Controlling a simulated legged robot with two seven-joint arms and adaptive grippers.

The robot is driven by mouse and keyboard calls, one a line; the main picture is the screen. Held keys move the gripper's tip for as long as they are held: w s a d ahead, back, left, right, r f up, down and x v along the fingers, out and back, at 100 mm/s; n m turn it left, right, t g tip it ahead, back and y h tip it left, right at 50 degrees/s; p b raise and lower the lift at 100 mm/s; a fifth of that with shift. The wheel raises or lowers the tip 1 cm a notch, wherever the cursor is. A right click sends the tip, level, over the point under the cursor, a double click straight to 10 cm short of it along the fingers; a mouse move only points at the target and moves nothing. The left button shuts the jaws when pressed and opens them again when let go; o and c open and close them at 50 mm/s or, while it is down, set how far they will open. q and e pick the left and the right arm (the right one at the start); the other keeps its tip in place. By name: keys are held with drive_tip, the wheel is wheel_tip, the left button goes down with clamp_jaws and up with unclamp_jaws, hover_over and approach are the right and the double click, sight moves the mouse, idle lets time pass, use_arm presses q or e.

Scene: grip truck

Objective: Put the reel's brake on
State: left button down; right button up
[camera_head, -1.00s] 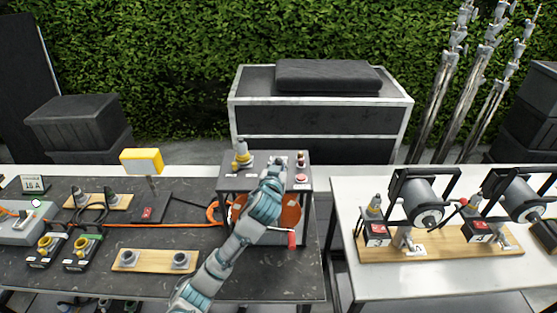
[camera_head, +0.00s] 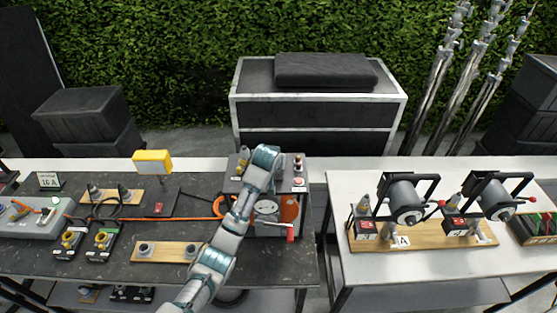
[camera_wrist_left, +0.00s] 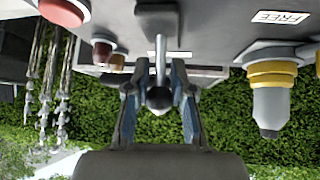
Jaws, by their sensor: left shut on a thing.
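The reel (camera_head: 289,209) is orange and sits in a grey box on the dark table, partly behind my left arm. A red crank handle (camera_head: 290,233) sticks out at its front. In the left wrist view a metal brake lever (camera_wrist_left: 160,55) ends in a black ball knob (camera_wrist_left: 159,97). My left gripper (camera_wrist_left: 158,100) is shut on the lever near the knob, one finger on each side. A FREE label (camera_wrist_left: 280,17) shows to the right on the box top. In the head view my arm hides the lever. My right gripper is not in view.
A red button (camera_head: 298,182) and a yellow-collared connector (camera_wrist_left: 272,85) stand on the box top near the gripper. An orange cable (camera_head: 170,219) runs left from the reel. Two winches (camera_head: 405,195) (camera_head: 495,195) stand on the white table at the right, past a gap.

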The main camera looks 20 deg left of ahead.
use_arm(q)
drive_tip(key=shift+w+a+r+g+h, duration=0.15)
drive_tip(key=shift+w+g, duration=0.15)
drive_tip(key=shift+g, duration=0.15)
drive_tip(key=shift+w+r+g+h, duration=0.15)
drive_tip(key=shift+w+g, duration=0.1)
drive_tip(key=shift+g, duration=0.2)
drive_tip(key=shift+f, duration=0.1)
drive_tip(key=c, duration=1)
unclamp_jaws()
drive_tip(key=shift+w, duration=0.1)
drive_tip(key=shift+o, duration=0.3)
drive_tip(key=shift+w+f, duration=0.1)
drive_tip(key=shift+f, duration=0.2)
drive_tip(key=v, duration=1.1)
drive_tip(key=shift+r, duration=0.5)
drive_tip(key=shift+f, duration=0.15)
